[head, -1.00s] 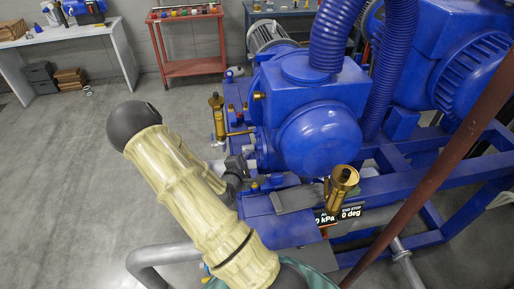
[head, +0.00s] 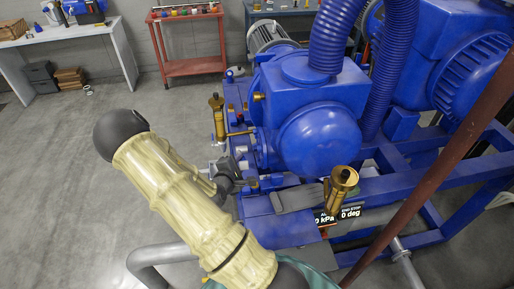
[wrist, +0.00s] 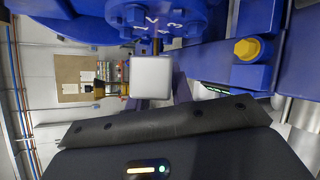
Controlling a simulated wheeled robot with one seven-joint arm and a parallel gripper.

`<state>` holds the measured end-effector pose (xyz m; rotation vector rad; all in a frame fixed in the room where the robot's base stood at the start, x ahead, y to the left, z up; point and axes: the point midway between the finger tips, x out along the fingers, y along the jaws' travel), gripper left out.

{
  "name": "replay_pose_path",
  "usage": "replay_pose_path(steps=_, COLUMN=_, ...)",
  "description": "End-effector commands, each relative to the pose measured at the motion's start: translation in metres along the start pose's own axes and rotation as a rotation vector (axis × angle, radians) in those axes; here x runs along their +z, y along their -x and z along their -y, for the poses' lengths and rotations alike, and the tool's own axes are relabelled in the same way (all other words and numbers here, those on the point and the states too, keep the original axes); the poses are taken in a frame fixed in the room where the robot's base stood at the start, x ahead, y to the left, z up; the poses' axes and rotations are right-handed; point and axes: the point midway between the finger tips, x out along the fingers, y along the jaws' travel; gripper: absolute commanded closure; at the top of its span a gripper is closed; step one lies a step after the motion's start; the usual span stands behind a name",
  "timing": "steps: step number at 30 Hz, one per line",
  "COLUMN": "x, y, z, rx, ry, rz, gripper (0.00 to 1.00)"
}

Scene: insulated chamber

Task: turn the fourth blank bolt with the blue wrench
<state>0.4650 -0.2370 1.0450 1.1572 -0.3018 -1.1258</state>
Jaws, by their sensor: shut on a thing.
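My gripper (head: 226,172) is beside the left end of the blue pump (head: 318,140) in the head view, low and partly behind my own arm. It is shut, but its fingertips and grip are hard to make out. The blue wrench cannot be told apart from the blue machine in either view. I cannot tell which bolt is the fourth blank.
A yellow hex head (wrist: 247,48) sits on a blue block at right in the wrist view. Brass valves (head: 341,188) rise from the blue frame. A brown pipe (head: 440,150) crosses at right. A red cart (head: 190,66) stands behind.

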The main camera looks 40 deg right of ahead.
Motion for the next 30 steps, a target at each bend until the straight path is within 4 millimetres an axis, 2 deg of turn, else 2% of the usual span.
replay_pose_path(steps=21, x=-0.021, y=0.012, z=-0.007, rx=0.000, ry=-0.002, rz=0.005, gripper=1.00)
replay_pose_path(steps=30, x=-0.022, y=0.013, z=-0.007, rx=0.000, ry=-0.001, rz=0.003, gripper=1.00)
